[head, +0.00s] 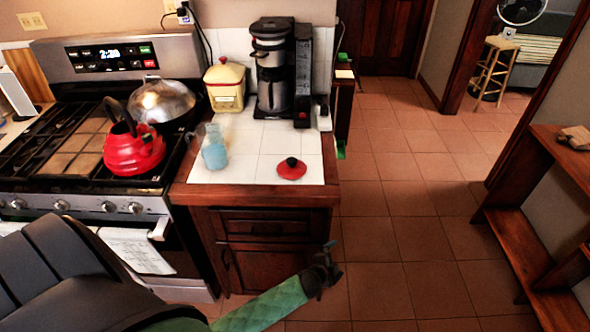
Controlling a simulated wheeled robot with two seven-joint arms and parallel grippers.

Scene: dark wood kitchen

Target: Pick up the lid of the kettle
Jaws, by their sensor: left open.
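The red kettle lid (291,171) with a black knob lies on the white tiled counter (255,166), near its front right part. The red kettle (130,154) with a dark handle stands on the stove to the left, apart from the lid. My left gripper (333,262) is open and empty. In the picture it is below and right of the lid, in front of the lower cabinet near the counter's right edge. It does not touch the lid. My right gripper is not in view.
A blue-filled glass pitcher (214,149) stands left of the lid. A yellow canister (224,86) and a coffee maker (284,72) stand behind it. A domed metal pan (162,101) is on the stove (82,180). Tiled floor (400,235) is clear to the right; a wooden shelf (535,220) stands beyond.

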